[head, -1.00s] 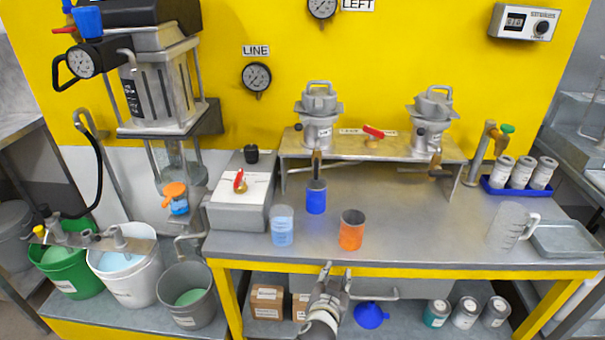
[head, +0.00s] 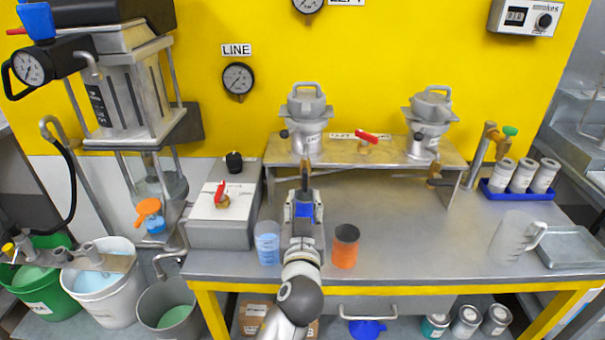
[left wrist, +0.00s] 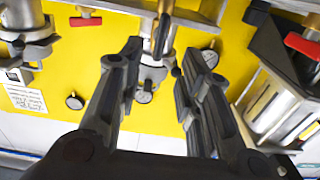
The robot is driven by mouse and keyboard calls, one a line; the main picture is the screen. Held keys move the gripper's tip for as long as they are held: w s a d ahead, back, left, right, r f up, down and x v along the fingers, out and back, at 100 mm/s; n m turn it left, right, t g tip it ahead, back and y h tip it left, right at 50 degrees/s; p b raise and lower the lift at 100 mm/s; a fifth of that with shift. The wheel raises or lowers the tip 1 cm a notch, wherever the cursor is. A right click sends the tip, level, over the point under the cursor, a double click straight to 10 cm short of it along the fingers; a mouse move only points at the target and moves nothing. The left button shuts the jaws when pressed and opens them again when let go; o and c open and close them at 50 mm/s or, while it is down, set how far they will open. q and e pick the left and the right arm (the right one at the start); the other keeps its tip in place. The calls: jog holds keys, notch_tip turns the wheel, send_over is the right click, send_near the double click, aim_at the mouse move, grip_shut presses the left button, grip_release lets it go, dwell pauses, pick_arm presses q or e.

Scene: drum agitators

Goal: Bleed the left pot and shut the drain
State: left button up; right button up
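The left pot (head: 304,125) is a grey metal pot with a handled lid on the raised shelf in the head view. Its brass drain valve (left wrist: 162,30) shows in the left wrist view between and just beyond my fingers. Whether the valve is open cannot be told. My left gripper (head: 304,182) is below the left pot's outlet, fingers apart and pointing at the drain. In the left wrist view the open fingers (left wrist: 160,62) hold nothing. My right gripper is out of view.
A light-blue cup (head: 268,246) and an orange cup (head: 345,247) stand either side of my left arm. The right pot (head: 428,125) and a red-handled valve (head: 367,136) are on the shelf (head: 345,152). A grey box (head: 222,232) stands left. The bench's right-middle is clear.

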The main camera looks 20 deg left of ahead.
aim_at(305, 181)
pick_arm(q)
jog(key=x, duration=0.2)
jog(key=p+x, duration=0.1)
jog(key=x, duration=0.2)
jog(key=shift+w+r, duration=0.25)
jog(key=shift+w, duration=0.05)
jog(key=x, duration=0.2)
jog(key=shift+w+a+f, duration=0.2)
jog(key=shift+w, duration=0.15)
jog(key=shift+x, duration=0.75)
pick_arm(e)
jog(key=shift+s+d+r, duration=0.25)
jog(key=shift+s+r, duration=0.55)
pick_arm(q)
grip_shut()
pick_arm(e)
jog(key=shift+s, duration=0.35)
